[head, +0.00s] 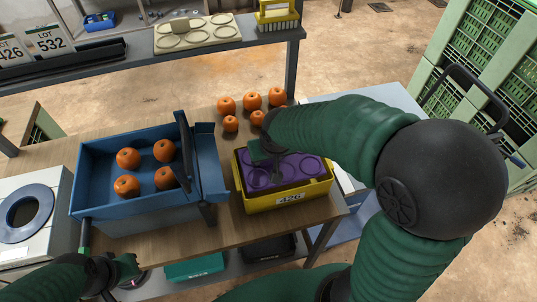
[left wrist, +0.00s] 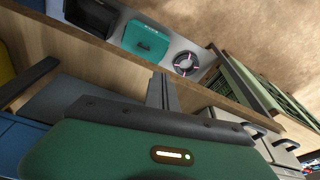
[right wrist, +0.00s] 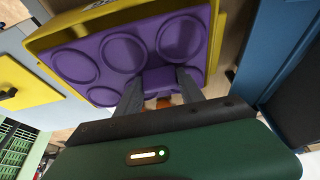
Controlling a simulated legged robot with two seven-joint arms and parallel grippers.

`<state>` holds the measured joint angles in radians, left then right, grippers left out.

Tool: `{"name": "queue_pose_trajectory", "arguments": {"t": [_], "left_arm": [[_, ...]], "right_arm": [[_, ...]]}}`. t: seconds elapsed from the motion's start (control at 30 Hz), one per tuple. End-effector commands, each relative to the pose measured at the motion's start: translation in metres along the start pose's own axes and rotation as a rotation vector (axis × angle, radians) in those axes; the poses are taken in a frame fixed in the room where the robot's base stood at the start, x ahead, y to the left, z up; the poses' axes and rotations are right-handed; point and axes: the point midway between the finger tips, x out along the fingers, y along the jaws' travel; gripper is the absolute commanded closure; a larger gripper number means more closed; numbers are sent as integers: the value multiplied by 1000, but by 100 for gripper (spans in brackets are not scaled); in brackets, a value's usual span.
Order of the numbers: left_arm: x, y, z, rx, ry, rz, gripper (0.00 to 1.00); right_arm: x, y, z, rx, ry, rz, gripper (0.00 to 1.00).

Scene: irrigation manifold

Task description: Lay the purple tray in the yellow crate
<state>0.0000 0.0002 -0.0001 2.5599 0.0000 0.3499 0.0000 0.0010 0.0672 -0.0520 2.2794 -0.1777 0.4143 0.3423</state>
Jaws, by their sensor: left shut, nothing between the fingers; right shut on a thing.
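The yellow crate's rim (right wrist: 110,17) shows around the tray there. I cannot tell whether the tray touches the crate's floor. My left gripper (head: 134,272) is shut and empty by the bench's front edge, apart from both; its fingers show in the left wrist view (left wrist: 161,90).
A blue bin (head: 95,185) with several oranges stands left of the crate on the wooden bench (head: 240,232). More oranges (head: 250,100) lie behind the crate. A shelf (head: 130,45) holds a cream cup tray (head: 198,33). Green crates (head: 490,90) are stacked at right.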

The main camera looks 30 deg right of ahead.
Motion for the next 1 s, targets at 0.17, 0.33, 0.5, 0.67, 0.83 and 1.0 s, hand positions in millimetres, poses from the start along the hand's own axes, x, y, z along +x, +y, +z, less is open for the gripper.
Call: {"name": "queue_pose_trajectory", "arguments": {"t": [0.17,0.33,0.5,0.67,0.83,1.0], "left_arm": [[25,0,6,0,0,0,100],[40,0,9,0,0,0,100],[55,0,13,0,0,0,100],[67,0,16,0,0,0,100],[70,0,17,0,0,0,100],[70,0,16,0,0,0,100]], "right_arm": [[26,0,10,1,0,0,100],[44,0,18,0,-1,1,100],[63,0,26,0,0,0,100],[78,0,32,0,0,0,100],[82,0,33,0,1,0,100],[82,0,33,0,1,0,100]]}}
